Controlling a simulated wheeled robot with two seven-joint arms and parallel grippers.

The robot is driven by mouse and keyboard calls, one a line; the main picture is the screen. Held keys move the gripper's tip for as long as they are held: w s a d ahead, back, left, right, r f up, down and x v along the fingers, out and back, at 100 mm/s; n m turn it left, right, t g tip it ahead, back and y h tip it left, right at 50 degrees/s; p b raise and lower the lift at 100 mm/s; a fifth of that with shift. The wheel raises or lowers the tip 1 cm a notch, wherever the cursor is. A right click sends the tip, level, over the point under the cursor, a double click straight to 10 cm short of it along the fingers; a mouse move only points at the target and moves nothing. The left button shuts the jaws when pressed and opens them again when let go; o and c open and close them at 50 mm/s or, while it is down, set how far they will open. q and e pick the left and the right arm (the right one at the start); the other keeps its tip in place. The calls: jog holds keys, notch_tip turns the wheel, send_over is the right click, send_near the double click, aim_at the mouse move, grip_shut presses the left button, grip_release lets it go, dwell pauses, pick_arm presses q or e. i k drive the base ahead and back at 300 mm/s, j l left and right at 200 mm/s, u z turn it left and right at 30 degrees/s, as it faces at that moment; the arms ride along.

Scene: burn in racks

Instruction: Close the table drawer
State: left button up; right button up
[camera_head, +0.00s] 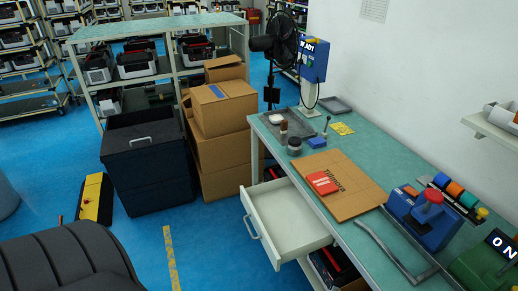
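The table drawer (290,222) is pulled out from the front of the green-topped table (352,151). It is a pale, shallow, empty-looking box with a metal handle (262,243) on its front face, at the lower middle of the head view. Neither of my grippers shows in this view, so I cannot see where they are relative to the drawer.
A dark chair (70,262) stands at lower left. Stacked cardboard boxes (222,108) and a dark crate with a handle (145,150) stand behind the drawer. A yellow and black object (96,200) lies on the blue floor, which is clear between chair and drawer.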

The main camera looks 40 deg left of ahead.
aim_at(287, 228)
jog(key=u, duration=1.2)
